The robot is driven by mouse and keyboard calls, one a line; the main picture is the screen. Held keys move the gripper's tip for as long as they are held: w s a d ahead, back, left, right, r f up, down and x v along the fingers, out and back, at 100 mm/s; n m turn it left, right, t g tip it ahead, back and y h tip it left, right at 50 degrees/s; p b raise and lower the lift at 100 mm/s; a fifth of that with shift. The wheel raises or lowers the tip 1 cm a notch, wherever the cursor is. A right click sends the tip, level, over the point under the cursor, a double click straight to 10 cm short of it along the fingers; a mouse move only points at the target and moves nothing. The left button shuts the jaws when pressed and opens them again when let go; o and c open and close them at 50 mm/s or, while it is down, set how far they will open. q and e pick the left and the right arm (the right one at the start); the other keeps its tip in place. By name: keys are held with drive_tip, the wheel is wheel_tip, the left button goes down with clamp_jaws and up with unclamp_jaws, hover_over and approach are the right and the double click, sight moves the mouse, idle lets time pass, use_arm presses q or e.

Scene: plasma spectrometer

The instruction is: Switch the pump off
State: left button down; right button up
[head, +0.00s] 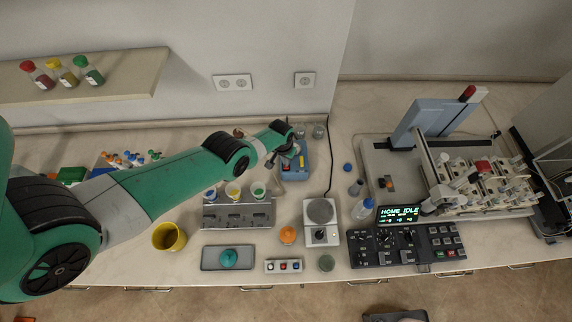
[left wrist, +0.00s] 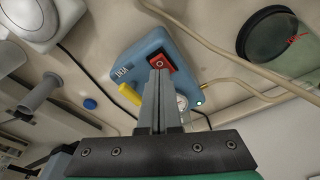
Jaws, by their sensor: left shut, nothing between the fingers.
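The pump (head: 298,171) is a small blue box at the back of the bench. In the head view my left gripper (head: 278,160) reaches the pump from the left. My right gripper is not in view.
A rack with cups (head: 237,215), a balance-like device (head: 320,220) and a yellow cup (head: 168,237) stand in front of the pump. Glass jars (head: 318,131) stand behind it. Hoses (left wrist: 265,75) and cables run beside the pump. A control panel (head: 408,246) lies to the right.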

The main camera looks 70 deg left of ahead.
sight(286, 167)
use_arm(q)
drive_tip(key=shift+f+b, duration=1.15)
idle(0.7)
drive_tip(key=shift+r, duration=0.1)
wheel_tip(286, 167, up, 7)
drive_tip(key=p, duration=0.7)
drive_tip(key=shift+d, duration=0.1)
